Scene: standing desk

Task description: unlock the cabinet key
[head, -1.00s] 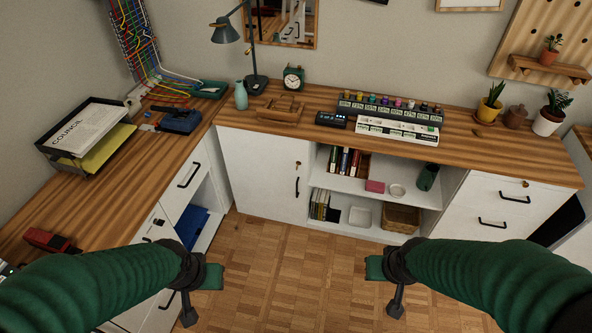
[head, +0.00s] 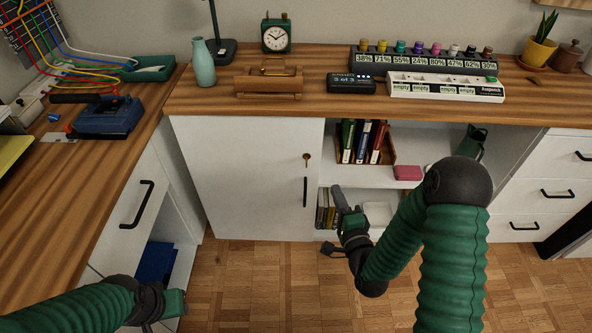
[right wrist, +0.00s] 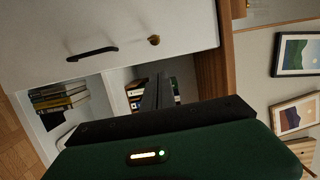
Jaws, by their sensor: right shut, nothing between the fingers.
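A brass cabinet key (head: 307,158) sits in the lock near the upper right edge of the white cabinet door (head: 240,180). It also shows in the right wrist view (right wrist: 154,40), above the dark fingers and apart from them. A black bar handle (head: 305,192) is below the key. My right gripper (head: 338,193) is shut and empty, in front of the open shelf, to the right of and below the key.
The wooden desktop (head: 335,108) overhangs the cabinet. Open shelves with books (head: 360,142) and a pink box (head: 407,173) lie right of the door. A drawer handle (head: 137,204) sticks out at the left. Floor before the door is clear.

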